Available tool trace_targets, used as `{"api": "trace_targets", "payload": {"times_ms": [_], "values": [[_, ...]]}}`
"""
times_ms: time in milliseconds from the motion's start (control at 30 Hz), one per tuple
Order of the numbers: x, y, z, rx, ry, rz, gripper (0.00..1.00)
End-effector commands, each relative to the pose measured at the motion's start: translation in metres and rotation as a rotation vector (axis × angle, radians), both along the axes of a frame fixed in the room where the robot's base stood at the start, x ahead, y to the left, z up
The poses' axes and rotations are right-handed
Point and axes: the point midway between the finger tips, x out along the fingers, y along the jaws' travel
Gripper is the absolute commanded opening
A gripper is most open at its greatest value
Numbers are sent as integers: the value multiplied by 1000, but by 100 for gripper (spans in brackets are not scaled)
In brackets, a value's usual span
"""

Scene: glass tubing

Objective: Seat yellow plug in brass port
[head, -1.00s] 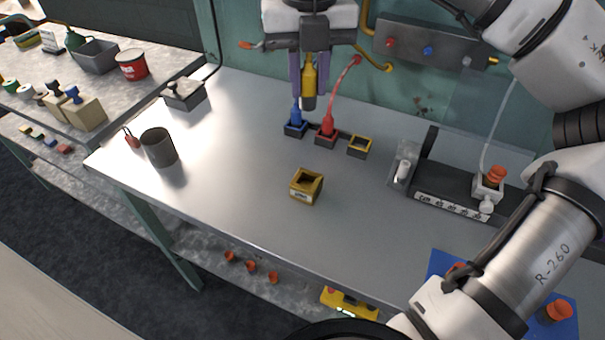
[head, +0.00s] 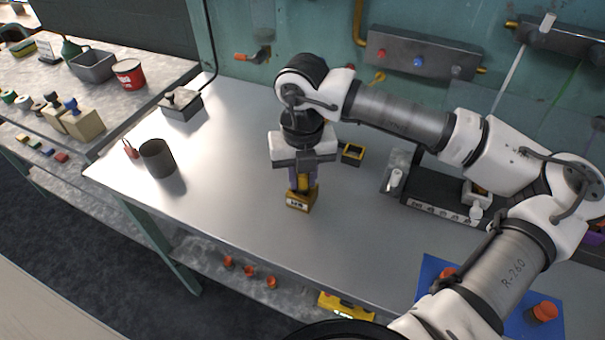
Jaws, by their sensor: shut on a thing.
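The brass port (head: 298,205), a small open box with a light label on its front, stands on the middle of the grey table. My gripper (head: 303,187) points down right over it, shut on the yellow plug (head: 303,183). Only a strip of the plug shows between the purple fingers. The plug's lower end meets or overlaps the port's opening. I cannot tell how deep it sits. The fingers and plug hide most of the opening.
A yellow-rimmed black socket (head: 352,154) stands behind and right of my gripper. My arm hides the blue and red plugs' place. A dark cup (head: 157,157) stands at left. A dark rack (head: 440,200) is at right. The table's front left is clear.

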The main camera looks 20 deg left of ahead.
Motion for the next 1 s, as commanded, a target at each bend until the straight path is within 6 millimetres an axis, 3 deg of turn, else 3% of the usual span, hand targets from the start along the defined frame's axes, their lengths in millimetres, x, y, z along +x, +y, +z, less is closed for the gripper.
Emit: {"api": "trace_targets", "payload": {"times_ms": [500,533,667,1000], "values": [[0,0,-11,0,-2,0,0],[0,0,-10,0,-1,0,25],[0,0,-9,0,-1,0,42],[0,0,-6,1,-1,0,45]]}}
